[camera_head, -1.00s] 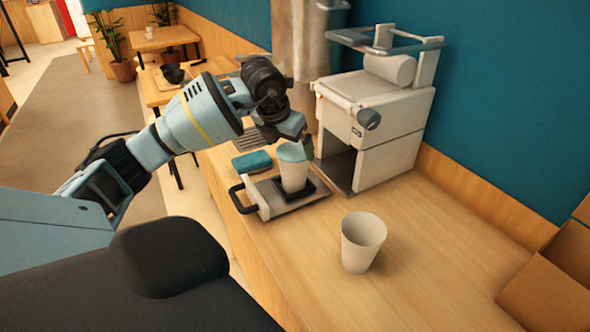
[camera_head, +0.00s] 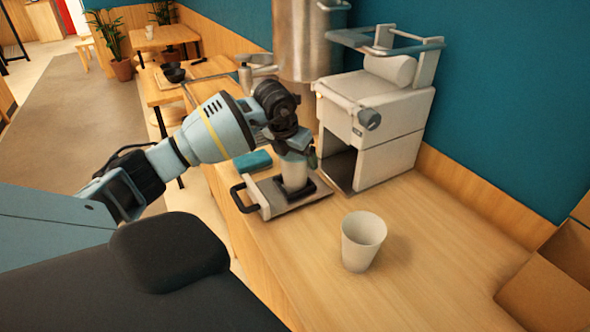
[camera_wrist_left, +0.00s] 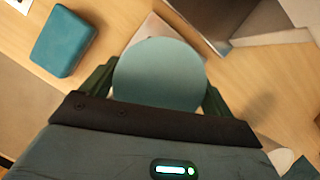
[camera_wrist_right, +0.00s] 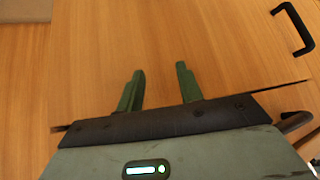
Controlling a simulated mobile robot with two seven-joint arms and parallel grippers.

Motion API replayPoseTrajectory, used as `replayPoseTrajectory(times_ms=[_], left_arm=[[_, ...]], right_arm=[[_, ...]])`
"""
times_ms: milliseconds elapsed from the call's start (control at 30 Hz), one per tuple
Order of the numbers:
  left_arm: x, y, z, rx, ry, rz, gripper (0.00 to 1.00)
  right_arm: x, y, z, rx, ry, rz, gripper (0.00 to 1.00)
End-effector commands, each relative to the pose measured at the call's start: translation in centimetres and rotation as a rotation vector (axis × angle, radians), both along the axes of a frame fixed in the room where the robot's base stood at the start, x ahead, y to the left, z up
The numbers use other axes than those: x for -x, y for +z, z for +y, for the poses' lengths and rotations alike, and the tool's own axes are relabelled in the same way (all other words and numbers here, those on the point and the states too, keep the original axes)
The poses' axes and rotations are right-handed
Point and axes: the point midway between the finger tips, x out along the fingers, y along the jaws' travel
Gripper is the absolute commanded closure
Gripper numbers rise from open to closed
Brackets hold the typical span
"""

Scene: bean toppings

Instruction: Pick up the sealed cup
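The sealed cup (camera_head: 295,175) is a white cup standing upright in the tray with a black handle (camera_head: 262,202) on the counter. Its round teal lid (camera_wrist_left: 160,75) fills the middle of the left wrist view. My left gripper (camera_head: 305,160) is over the cup from above, one finger on each side of the lid. The fingers look spread; contact with the cup wall is hidden. My right gripper (camera_wrist_right: 160,85) is open and empty in front of a wooden panel, and is out of the head view.
An open, empty white cup (camera_head: 362,243) stands on the counter nearer to me. A white machine (camera_head: 390,130) stands just right of the tray. A teal block (camera_wrist_left: 63,40) lies beside the tray. A cardboard box (camera_head: 550,290) is at the right edge. The front counter is mostly clear.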

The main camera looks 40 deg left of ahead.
Motion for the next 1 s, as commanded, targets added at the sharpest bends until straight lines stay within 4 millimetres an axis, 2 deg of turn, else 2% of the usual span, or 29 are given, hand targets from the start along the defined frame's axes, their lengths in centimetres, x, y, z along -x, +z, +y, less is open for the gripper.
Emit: replayPoseTrajectory(times_ms=[67,467,500,767,867,1000], left_arm=[[0.0,0.0,0.0,0.000,0.000,0.000,0.24],[0.0,0.1,0.0,-0.001,0.000,0.000,0.75],[0.0,0.2,0.0,0.000,0.001,-0.003,0.81],[-0.1,0.7,0.1,0.000,0.001,-0.004,0.83],[-0.1,1.9,0.1,-0.001,0.001,-0.007,0.83],[-0.1,4.5,0.1,-0.001,0.002,-0.008,0.83]], right_arm=[[0.1,0.0,0.0,0.000,0.000,0.002,0.64],[0.8,-0.3,0.0,0.001,0.000,0.016,0.64],[0.8,-0.3,0.0,0.001,0.000,0.016,0.64],[0.7,-0.3,0.0,0.000,0.000,0.014,0.64],[0.6,-0.3,0.0,0.001,0.001,0.012,0.64],[0.4,-0.3,0.0,0.001,0.000,0.010,0.64]])
